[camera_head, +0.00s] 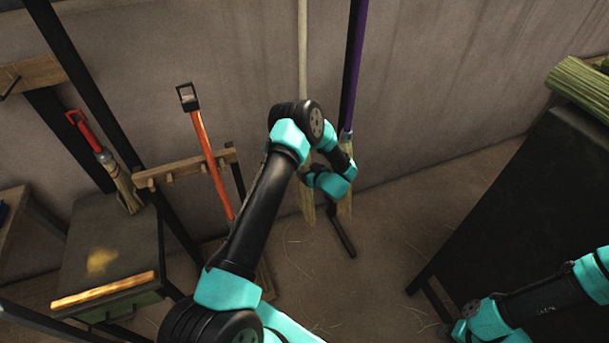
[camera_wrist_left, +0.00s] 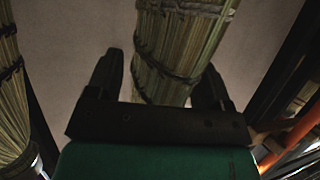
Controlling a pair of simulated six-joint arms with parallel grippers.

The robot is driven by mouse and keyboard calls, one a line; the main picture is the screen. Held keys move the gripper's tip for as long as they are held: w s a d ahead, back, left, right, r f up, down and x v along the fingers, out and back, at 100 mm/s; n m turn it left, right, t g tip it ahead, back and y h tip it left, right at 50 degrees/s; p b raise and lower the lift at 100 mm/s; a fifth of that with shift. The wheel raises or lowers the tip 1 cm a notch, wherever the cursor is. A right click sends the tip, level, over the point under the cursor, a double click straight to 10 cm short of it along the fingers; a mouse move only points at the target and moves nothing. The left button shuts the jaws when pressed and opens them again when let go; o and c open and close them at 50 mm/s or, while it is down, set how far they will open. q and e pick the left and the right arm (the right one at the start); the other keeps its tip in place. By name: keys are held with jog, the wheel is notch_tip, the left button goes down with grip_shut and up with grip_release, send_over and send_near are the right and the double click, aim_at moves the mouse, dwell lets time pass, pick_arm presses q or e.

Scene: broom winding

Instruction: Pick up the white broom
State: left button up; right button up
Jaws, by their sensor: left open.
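The white broom has a pale handle (camera_head: 303,60) leaning upright against the wall in the head view, with straw bristles (camera_head: 306,205) at its lower end. My left arm covers its middle. In the left wrist view its bound bristles (camera_wrist_left: 175,50) rise between the fingers of my left gripper (camera_wrist_left: 155,88). The fingers are open on either side of the bristles, and I see no grip on them.
A purple-handled broom (camera_head: 354,60) stands close to the right, and its bristles show in the left wrist view (camera_wrist_left: 14,100). An orange-handled tool (camera_head: 208,155) and a small table (camera_head: 110,245) are to the left. A dark bench (camera_head: 530,200) is on the right.

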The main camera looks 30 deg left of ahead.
dwell(0.4)
pick_arm(q)
grip_shut()
dwell(0.5)
jog(key=shift+r, duration=0.1)
